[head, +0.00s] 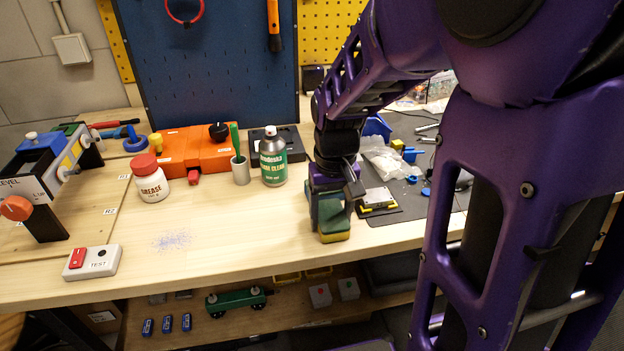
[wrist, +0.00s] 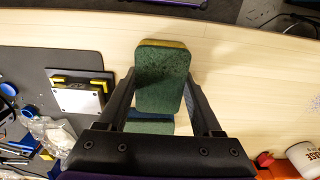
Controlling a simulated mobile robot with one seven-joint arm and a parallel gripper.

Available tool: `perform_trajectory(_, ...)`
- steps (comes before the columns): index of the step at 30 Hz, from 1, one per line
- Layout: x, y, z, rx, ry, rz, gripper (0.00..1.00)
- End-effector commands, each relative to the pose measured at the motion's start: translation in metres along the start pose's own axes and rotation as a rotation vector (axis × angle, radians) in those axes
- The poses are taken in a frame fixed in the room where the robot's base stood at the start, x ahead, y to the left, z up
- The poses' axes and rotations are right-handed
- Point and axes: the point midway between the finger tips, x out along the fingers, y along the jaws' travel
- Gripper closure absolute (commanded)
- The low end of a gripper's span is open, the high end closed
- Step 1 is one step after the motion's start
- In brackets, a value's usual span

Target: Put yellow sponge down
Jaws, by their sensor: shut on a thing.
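The yellow sponge (head: 334,229) has a yellow body and a green scouring side. In the head view it is low over the right part of the wooden bench top, left of the dark mat. My gripper (head: 331,204) is shut on it from above. In the wrist view the sponge (wrist: 163,76) shows its dark green face, with a thin yellow edge at the far end, between the two fingers of my gripper (wrist: 160,90). I cannot tell whether its underside touches the bench.
A dark mat (head: 408,207) with a metal plate (head: 377,198) and small parts lies to the right. A spray can (head: 273,158), a grey cup (head: 241,171) and a grease jar (head: 149,179) stand left. Blue specks (head: 172,242) mark the bench. The front middle is clear.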

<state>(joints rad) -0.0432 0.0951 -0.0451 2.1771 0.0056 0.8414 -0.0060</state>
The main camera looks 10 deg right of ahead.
Motion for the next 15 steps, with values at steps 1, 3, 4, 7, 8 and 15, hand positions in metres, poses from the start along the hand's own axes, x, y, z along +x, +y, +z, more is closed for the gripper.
perform_trajectory(1, -0.0002, 0.0, -0.0001, 0.0, 0.0, 0.0, 1.0)
perform_trajectory(3, 0.0012, 0.0, 0.0, 0.0, 0.0, 0.0, 1.0)
perform_trajectory(4, 0.0023, 0.0, 0.0001, 0.0, 0.0, 0.0, 1.0)
perform_trajectory(7, 0.0057, 0.0, 0.0003, 0.0, 0.0, 0.0, 1.0)
perform_trajectory(8, 0.0067, 0.0, 0.0003, 0.0, -0.001, 0.0, 1.0)
perform_trajectory(15, 0.0078, -0.0005, 0.0011, 0.0, -0.004, -0.001, 0.03)
